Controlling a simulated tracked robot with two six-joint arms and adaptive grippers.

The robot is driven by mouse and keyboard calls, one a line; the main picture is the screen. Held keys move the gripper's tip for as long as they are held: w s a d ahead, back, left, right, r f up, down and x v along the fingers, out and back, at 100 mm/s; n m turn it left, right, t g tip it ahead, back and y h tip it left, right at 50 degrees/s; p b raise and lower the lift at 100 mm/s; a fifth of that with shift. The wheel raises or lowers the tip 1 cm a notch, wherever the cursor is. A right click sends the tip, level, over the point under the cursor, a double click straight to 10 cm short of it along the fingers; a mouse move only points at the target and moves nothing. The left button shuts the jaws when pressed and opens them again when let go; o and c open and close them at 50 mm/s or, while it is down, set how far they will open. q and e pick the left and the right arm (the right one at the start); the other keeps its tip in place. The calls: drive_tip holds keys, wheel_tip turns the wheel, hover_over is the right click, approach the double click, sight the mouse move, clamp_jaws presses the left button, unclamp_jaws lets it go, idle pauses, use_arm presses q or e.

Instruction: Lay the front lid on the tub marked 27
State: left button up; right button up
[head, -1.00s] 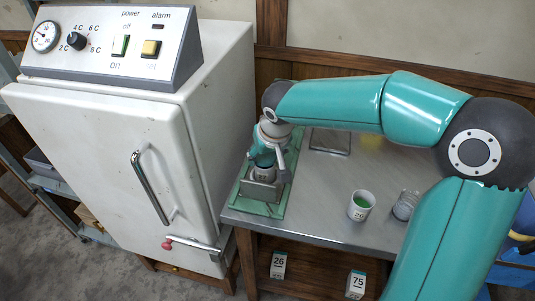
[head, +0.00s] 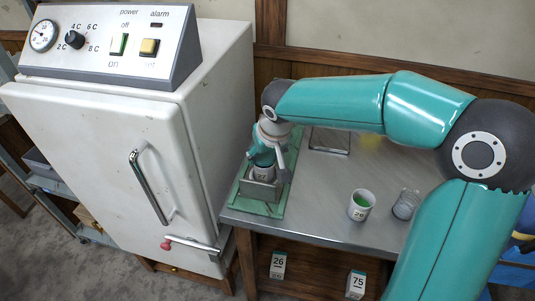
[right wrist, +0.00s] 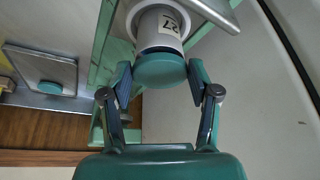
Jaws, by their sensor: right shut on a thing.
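My right gripper (right wrist: 161,88) is shut on a round teal lid (right wrist: 162,72), which sits between its two fingertips. The white tub marked 27 (right wrist: 160,22) is just beyond the lid in the right wrist view, and the lid covers part of its mouth. I cannot tell whether lid and tub touch. In the head view the tub (head: 263,173) stands in a grey metal holder (head: 260,191) on a green base, with my right gripper (head: 262,163) right above it. Another teal lid (right wrist: 51,88) lies on a square grey plate (right wrist: 32,66). My left gripper is not in view.
A white tub marked 26 (head: 361,206) with green contents and a clear glass beaker (head: 405,204) stand on the steel table (head: 315,205). A white fridge (head: 110,140) stands close on the left. Tags 26 (head: 278,265) and 75 (head: 355,284) are on the lower shelf.

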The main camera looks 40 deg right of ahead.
drive_tip(key=shift+f+b, duration=0.4)
drive_tip(key=shift+b, duration=0.2)
idle(1.3)
idle(0.3)
drive_tip(key=o, duration=0.9)
drive_tip(key=shift+c, duration=0.2)
drive_tip(key=shift+o, duration=1)
drive_tip(key=shift+r, duration=0.15)
drive_tip(key=shift+r+p, duration=3)
drive_tip(key=shift+r, duration=0.9)
